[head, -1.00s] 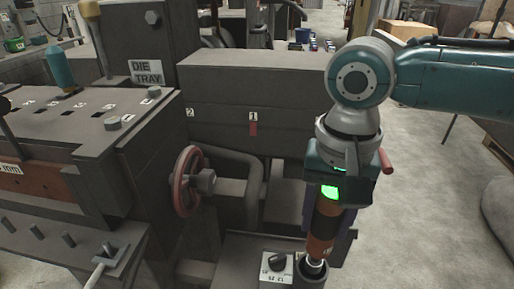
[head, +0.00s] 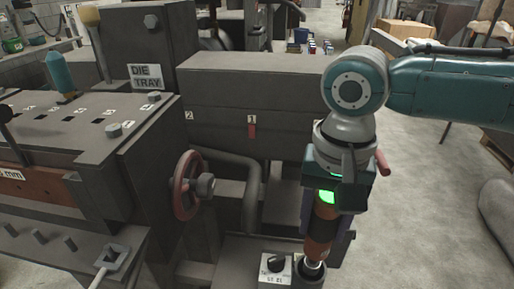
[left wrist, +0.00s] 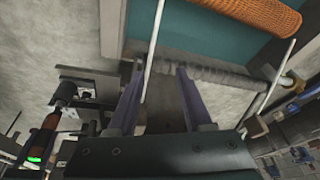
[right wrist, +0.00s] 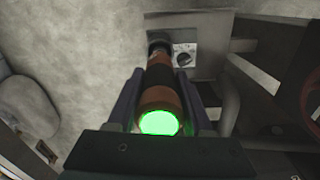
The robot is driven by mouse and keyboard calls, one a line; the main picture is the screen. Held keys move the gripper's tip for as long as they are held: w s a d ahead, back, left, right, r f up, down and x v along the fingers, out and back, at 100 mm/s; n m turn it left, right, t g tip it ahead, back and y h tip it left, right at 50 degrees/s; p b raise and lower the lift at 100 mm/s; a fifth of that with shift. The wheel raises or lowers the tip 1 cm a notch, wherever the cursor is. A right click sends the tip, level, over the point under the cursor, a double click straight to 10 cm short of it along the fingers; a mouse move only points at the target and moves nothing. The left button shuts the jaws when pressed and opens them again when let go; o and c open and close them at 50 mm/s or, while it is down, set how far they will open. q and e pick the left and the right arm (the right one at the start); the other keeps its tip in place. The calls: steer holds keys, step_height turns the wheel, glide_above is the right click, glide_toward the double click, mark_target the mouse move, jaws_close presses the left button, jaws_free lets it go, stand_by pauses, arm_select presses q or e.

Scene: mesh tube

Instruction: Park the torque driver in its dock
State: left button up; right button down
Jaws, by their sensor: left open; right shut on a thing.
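The torque driver (head: 322,228) has an orange and black body and a green glowing end. My right gripper (right wrist: 159,80) is shut on the driver, which also shows in the right wrist view (right wrist: 160,98). The driver's metal tip points down at the round dark dock (head: 308,275), and seems to be at or inside its mouth. I cannot tell how deep the tip sits. My left gripper (left wrist: 157,75) is open and empty in the left wrist view, and does not show in the head view. The driver shows at the left of that view (left wrist: 45,140).
A white dial plate (head: 276,267) stands left of the dock. A red handwheel (head: 186,186) and a bent pipe (head: 246,190) are further left. A large grey machine block (head: 250,95) stands behind. Bare floor (head: 420,220) lies to the right.

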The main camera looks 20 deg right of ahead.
mark_target(315, 252)
arm_select(q)
steer(key=shift+d+f, duration=0.1)
arm_select(e)
steer(key=shift+f, duration=0.1)
stand_by(0.3)
arm_select(q)
steer(key=shift+f+b, duration=0.25)
steer(key=shift+b, duration=0.15)
arm_select(e)
steer(key=shift+f, duration=0.5)
arm_select(q)
steer(key=shift+f, duration=0.3)
arm_select(e)
steer(key=shift+f, duration=0.55)
arm_select(q)
steer(key=shift+f+b, duration=0.3)
steer(key=shift+b, duration=0.25)
arm_select(e)
steer(key=shift+f, duration=0.45)
arm_select(q)
steer(key=shift+f+b, duration=0.3)
arm_select(e)
steer(key=shift+f, duration=0.5)
arm_select(q)
steer(key=shift+f+b, duration=0.25)
steer(key=shift+b, duration=0.05)
arm_select(e)
steer(key=shift+f, duration=0.5)
